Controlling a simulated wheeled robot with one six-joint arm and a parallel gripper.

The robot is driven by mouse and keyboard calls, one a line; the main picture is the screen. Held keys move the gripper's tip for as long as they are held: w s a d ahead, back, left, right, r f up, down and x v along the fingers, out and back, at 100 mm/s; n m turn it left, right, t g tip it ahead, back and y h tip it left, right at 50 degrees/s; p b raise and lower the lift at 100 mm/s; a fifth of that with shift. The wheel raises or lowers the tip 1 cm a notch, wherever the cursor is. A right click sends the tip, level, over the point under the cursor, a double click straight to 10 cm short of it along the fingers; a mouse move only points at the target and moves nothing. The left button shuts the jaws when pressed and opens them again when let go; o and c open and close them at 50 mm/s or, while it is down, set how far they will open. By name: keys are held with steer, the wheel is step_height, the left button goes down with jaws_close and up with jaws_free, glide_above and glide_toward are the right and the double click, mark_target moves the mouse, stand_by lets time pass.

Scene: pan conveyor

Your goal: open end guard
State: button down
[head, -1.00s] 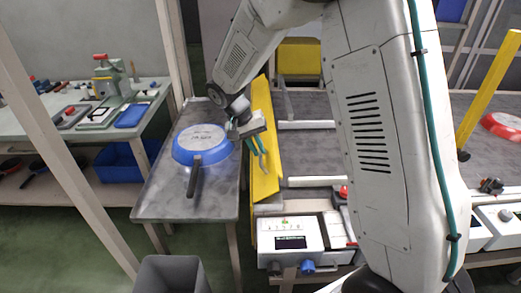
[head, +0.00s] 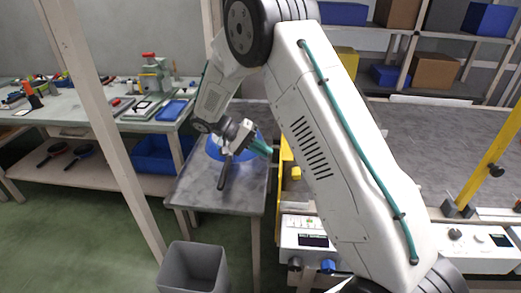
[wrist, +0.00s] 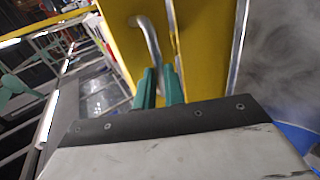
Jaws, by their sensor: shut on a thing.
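The yellow end guard (head: 287,160) stands at the left end of the conveyor, mostly hidden behind my arm in the head view. In the wrist view the yellow guard (wrist: 115,35) fills the upper middle, with a bent metal handle (wrist: 149,38) on its face. My gripper (head: 268,150) is beside the guard, over the right edge of the side table. In the wrist view its teal fingers (wrist: 160,78) are closed around the lower part of the handle. How far the guard is swung is hard to tell.
A blue pan (head: 214,148) with a dark handle (head: 225,172) lies on the grey side table (head: 245,195), close to my gripper. A grey bin (head: 193,268) stands on the floor in front. Control boxes (head: 308,236) line the conveyor's front; a yellow post (head: 492,160) stands at right.

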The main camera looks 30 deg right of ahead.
steer(key=shift+a+f, duration=0.3)
steer(key=shift+f, duration=0.75)
steer(key=shift+w+a, duration=0.1)
steer(key=shift+a, duration=0.1)
steer(key=c, duration=1.5)
jaws_free()
steer(key=shift+w+a+f, duration=0.15)
steer(key=shift+r, duration=0.25)
steer(key=shift+v, duration=3.8)
steer(key=shift+w, duration=0.1)
